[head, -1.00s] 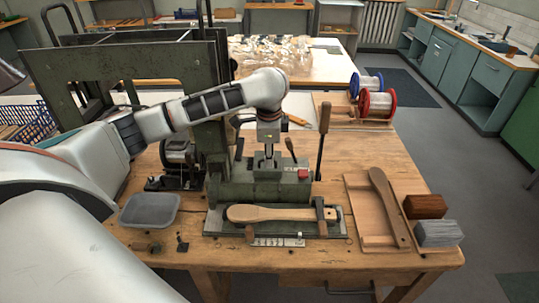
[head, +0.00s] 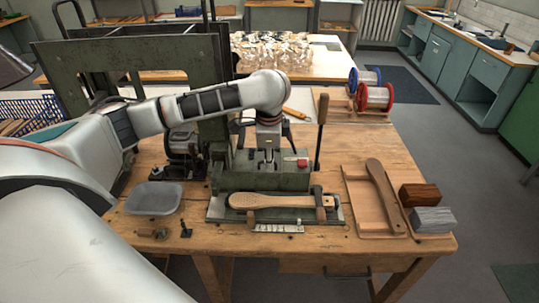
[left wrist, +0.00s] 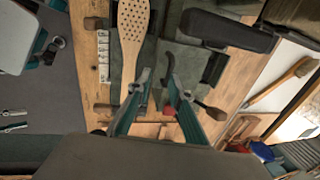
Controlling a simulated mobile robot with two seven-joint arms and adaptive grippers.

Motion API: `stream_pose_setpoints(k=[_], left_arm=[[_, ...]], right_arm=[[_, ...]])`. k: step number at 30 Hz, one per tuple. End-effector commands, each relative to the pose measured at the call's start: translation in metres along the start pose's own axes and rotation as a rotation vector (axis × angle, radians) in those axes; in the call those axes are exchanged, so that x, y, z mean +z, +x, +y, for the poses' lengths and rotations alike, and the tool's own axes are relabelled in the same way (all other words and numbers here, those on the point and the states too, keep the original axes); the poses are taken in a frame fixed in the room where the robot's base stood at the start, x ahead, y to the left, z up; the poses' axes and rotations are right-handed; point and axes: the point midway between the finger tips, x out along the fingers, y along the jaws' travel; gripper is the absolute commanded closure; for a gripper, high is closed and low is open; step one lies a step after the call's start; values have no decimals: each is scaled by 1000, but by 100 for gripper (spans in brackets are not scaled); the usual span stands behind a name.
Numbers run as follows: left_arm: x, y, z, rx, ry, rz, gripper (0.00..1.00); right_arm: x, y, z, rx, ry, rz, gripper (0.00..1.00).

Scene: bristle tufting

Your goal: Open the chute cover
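The green tufting machine (head: 262,183) stands on the wooden bench, with a red button (head: 302,162) on its top. I cannot make out which part is the chute cover; the arm and gripper hide part of the machine's top. My left gripper (head: 268,154) points down over the machine. In the left wrist view its two green fingers (left wrist: 158,108) stand apart with nothing clearly held between them. A dark curved hook (left wrist: 143,76) shows just past the fingertips. The red button also shows beside the right finger. My right gripper is not in view.
A drilled wooden brush (head: 268,201) lies clamped in front of the machine. A tall lever (head: 321,130) stands at its right. A grey tray (head: 154,199) is at the left; a wooden board with a brush blank (head: 384,182) and two bristle blocks (head: 432,219) are at the right.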

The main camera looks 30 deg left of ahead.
Motion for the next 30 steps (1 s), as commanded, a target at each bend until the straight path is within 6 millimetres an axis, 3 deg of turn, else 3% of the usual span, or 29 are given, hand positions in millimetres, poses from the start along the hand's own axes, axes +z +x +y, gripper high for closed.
stream_pose_setpoints(k=[9,14,24,30], left_arm=[[0,-1,-1,-2,-1,0,76],[0,-12,-3,-5,-1,1,76],[0,-78,-4,-6,0,1,76],[0,-106,-4,-2,-2,1,76]], right_arm=[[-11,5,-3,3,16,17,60],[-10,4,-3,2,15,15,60],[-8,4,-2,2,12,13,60],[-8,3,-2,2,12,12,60]])
